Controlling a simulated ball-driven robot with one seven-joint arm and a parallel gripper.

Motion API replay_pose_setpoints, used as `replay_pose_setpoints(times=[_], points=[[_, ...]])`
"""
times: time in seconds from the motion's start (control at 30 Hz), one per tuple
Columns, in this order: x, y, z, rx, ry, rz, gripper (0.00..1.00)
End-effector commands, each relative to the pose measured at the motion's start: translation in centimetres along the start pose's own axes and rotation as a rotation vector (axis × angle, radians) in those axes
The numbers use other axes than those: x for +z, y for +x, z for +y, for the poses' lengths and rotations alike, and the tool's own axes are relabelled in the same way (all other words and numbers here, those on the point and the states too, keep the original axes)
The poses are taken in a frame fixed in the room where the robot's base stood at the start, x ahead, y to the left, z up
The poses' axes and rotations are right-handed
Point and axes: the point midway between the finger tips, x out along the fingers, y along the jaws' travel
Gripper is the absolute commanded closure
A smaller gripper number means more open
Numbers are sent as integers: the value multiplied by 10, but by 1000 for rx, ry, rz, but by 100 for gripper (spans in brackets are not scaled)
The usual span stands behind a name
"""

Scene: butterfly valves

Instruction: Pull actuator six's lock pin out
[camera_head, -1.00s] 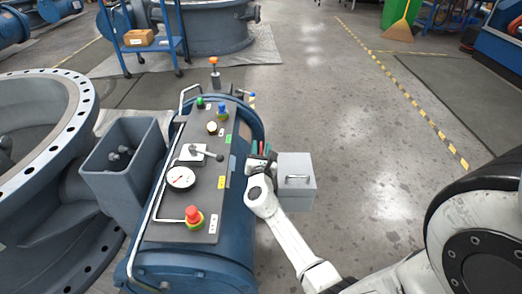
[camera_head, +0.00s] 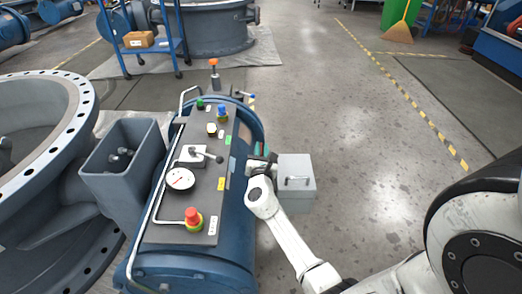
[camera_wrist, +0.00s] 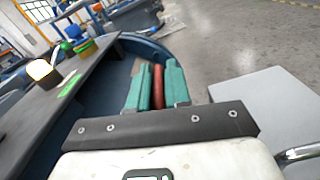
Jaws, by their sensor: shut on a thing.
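The blue actuator (camera_head: 230,262) is a long cylinder with a dark control panel (camera_head: 205,170) on top. I cannot read a number that marks it as actuator six. My gripper (camera_head: 262,148) is at the actuator's right side, low beside the panel. In the wrist view, my gripper (camera_wrist: 157,84) has two teal fingers shut on a red rod (camera_wrist: 158,88), which looks like the lock pin's handle. The rod's far end and any hole it sits in are hidden, so I cannot tell how deep it is.
A grey box with a handle (camera_head: 296,172) is just right of my gripper; it also fills the wrist view's right side (camera_wrist: 270,110). A grey bin (camera_head: 112,180) stands left of the actuator. A red knob (camera_head: 192,214) and levers rise from the panel.

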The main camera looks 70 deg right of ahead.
Motion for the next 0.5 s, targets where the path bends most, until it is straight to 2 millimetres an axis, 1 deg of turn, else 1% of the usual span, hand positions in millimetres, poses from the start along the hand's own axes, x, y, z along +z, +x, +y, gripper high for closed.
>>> replay_pose_setpoints(times=[0.03, 0.17, 0.23, 0.5], points=[[0, 0, 4, 8, 0, 0, 100], [2, 0, 5, 9, 0, 0, 100], [6, 0, 6, 10, 1, 0, 100], [39, -1, 14, 13, 1, -2, 100]])
